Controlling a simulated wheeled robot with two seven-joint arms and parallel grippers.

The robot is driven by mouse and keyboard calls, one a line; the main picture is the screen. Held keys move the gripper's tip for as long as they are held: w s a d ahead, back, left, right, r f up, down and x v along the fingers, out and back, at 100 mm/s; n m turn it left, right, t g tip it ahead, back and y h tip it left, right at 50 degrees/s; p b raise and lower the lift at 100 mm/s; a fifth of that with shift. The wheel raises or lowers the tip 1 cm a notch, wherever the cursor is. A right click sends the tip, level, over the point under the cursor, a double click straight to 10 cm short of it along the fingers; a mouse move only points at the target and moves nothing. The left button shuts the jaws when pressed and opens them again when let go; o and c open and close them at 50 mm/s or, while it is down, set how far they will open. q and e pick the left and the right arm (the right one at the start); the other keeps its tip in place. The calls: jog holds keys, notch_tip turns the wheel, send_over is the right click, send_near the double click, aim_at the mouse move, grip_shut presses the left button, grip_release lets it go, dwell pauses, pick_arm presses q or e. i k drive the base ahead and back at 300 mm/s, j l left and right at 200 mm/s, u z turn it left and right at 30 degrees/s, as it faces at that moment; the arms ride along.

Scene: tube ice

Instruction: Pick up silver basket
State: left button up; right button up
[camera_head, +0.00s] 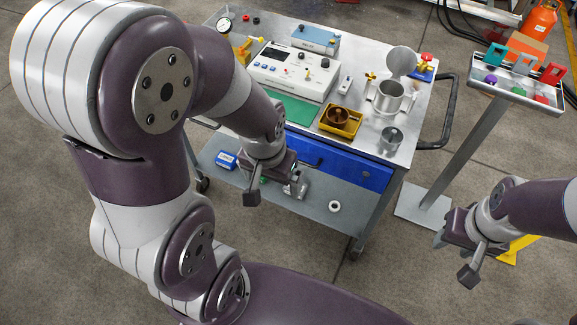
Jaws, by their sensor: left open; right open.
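A small silver cylinder (390,140), which looks like the silver basket, stands upright on the cart top near its right front corner. Behind it stands a larger silver pot (390,100) with its round lid (402,61) raised. My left gripper (273,190) is open and empty in front of the cart, left of the silver cylinder. My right gripper (454,258) is open and empty over the floor, right of the cart and well apart from the cylinder.
The cart (345,65) carries a white control box (293,70), a green mat (297,108) and a yellow tray (341,122) with a brown bowl. A stand with a tilted tray (512,83) of coloured parts is at the right. A black handle (446,115) juts from the cart's right side.

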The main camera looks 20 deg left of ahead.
aim_at(392, 137)
jog(key=i+j+u, duration=0.35)
jog(key=i, duration=0.45)
jog(key=j, duration=0.15)
